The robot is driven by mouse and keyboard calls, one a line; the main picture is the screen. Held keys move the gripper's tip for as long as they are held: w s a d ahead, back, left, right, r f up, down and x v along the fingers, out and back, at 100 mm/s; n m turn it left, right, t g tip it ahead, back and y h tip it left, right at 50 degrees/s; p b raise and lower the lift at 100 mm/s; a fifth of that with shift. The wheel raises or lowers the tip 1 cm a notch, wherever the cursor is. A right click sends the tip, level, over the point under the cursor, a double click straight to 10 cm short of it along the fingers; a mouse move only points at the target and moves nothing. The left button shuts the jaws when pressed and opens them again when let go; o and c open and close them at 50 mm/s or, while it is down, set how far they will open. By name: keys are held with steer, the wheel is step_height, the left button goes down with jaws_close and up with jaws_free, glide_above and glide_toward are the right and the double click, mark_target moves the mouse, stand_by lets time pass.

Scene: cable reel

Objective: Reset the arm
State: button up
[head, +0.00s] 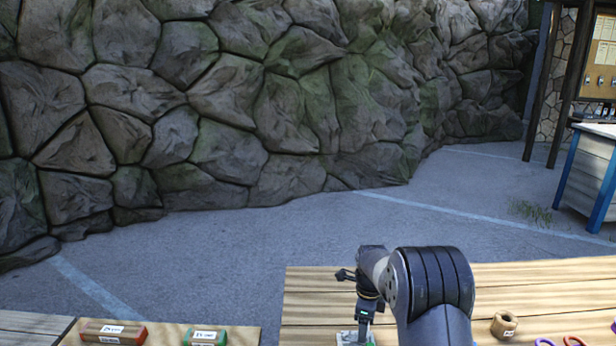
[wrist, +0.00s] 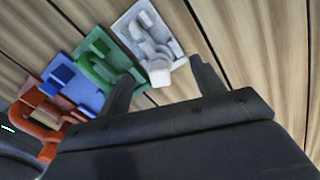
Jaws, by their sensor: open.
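My gripper (wrist: 162,72) is open, its two dark fingers apart with nothing held between them. In the head view my gripper (head: 364,322) points down over the wooden table, below my bent arm. Just past the fingers in the wrist view lies a white plate (wrist: 133,20) with raised white parts. Beside it in a row are a green plate (wrist: 90,62), a blue one (wrist: 68,85) and an orange-red one (wrist: 38,120), each with raised parts. I cannot tell whether the fingers touch the white or green piece.
The wooden table (head: 540,285) has bare room right of my arm. A small tan ring-like object (head: 504,324) and purple and red loops stand at its right front. A red block (head: 112,332) and green block (head: 206,336) lie lower left. A stone wall (head: 220,100) rises behind.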

steer(key=shift+m, duration=0.4)
step_height(320, 180, up, 10)
steer(key=b, duration=0.2)
step_height(320, 180, down, 10)
steer(key=shift+r+p, duration=0.1)
steer(key=shift+p, duration=1)
steer(key=shift+n, duration=0.3)
steer(key=n, duration=0.7)
steer(key=shift+n, duration=0.3)
step_height(320, 180, up, 5)
steer(key=p, duration=0.3)
steer(key=shift+f, duration=0.2)
steer(key=shift+f+m, duration=0.1)
steer(key=shift+m, duration=3.2)
